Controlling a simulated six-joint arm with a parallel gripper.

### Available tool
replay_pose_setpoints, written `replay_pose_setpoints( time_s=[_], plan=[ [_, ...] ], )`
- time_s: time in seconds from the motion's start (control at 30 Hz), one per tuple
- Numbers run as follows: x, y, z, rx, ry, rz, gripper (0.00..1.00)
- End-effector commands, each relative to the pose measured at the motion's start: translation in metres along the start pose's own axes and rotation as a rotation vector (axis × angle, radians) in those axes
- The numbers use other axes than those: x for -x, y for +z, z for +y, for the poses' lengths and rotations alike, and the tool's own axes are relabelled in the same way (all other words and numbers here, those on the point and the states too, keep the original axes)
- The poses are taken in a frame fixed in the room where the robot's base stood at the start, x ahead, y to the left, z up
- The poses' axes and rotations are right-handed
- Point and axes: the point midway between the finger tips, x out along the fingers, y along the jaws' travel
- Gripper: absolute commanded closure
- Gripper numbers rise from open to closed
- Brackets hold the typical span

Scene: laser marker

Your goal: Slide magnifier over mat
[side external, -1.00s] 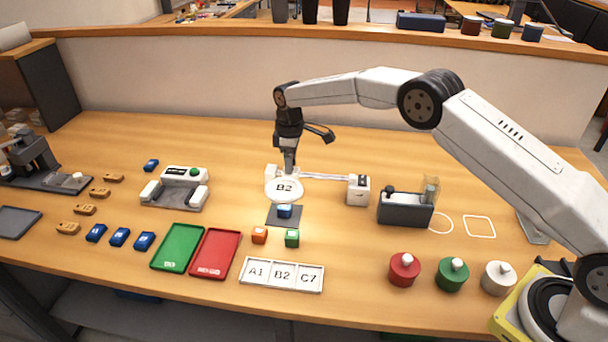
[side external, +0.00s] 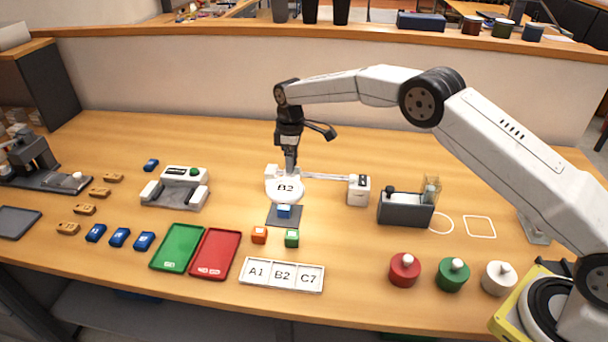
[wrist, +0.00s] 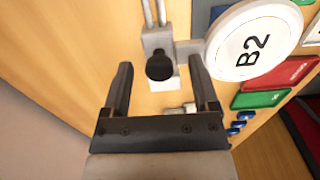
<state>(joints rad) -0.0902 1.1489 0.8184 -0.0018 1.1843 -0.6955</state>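The magnifier (side external: 284,194) is a round white-rimmed lens showing "B2", beside a rail near the middle of the bench. It also shows in the wrist view (wrist: 268,55), right of the fingers. My gripper (side external: 290,170) is low behind the lens. In the wrist view my gripper (wrist: 161,68) is open, with a black knob (wrist: 160,67) on a white carriage between the fingertips. Gaps show on both sides of the knob.
The rail (side external: 325,177) runs right to a white end block (side external: 358,190). A dark holder (side external: 404,209) stands right of the rail. A labelled tray (side external: 282,289) lies in front.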

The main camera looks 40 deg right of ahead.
Motion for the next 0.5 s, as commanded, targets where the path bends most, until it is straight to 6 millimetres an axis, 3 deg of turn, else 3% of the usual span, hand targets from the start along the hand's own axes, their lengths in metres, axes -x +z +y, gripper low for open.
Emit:
replay_pose_setpoints(
  time_s=[0.5],
  plan=[
    [0.042, -0.002, 0.001, -0.001, 0.005, 0.009, 0.24]
  ],
)
